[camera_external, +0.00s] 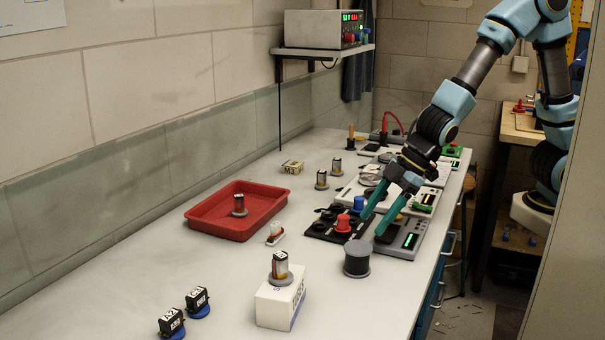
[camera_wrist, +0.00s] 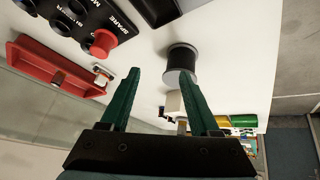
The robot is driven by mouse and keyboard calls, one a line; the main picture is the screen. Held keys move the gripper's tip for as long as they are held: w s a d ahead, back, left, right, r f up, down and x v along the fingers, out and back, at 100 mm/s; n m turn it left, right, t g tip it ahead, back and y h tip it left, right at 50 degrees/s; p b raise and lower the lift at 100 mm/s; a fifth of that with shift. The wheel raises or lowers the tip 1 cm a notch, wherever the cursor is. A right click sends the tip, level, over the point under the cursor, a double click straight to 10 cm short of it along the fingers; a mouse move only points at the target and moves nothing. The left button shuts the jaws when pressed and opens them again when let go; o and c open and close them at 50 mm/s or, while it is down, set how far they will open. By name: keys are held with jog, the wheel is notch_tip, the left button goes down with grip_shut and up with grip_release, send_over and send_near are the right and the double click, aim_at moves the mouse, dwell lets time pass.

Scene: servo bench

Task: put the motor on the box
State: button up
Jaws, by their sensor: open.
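Similar motors stand in the red tray (camera_external: 262,229) and farther back on the bench, one (camera_external: 321,179) beside another (camera_external: 337,166). My gripper (camera_external: 376,222) is open and empty, pointing down near the dark spool (camera_external: 357,260), behind and right of the box. In the wrist view, my gripper (camera_wrist: 162,83) has its fingers apart; a pale block shows partly behind the right finger, too hidden to name.
The spool also shows in the wrist view (camera_wrist: 182,57). A black panel with a red knob (camera_external: 343,223) and grey instruments (camera_external: 402,240) line the right side. Two black labelled blocks on blue bases (camera_external: 171,322) stand front left. The bench between tray and box is mostly clear.

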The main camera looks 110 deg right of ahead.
jog(key=s+a+f+m+g, duration=0.2)
jog(key=s+a+g, duration=0.1)
jog(key=s, duration=1.4)
jog(key=shift+a+f+m+g+y, duration=0.2)
jog(key=shift+m+g+y, duration=0.1)
jog(key=shift+g, duration=0.6)
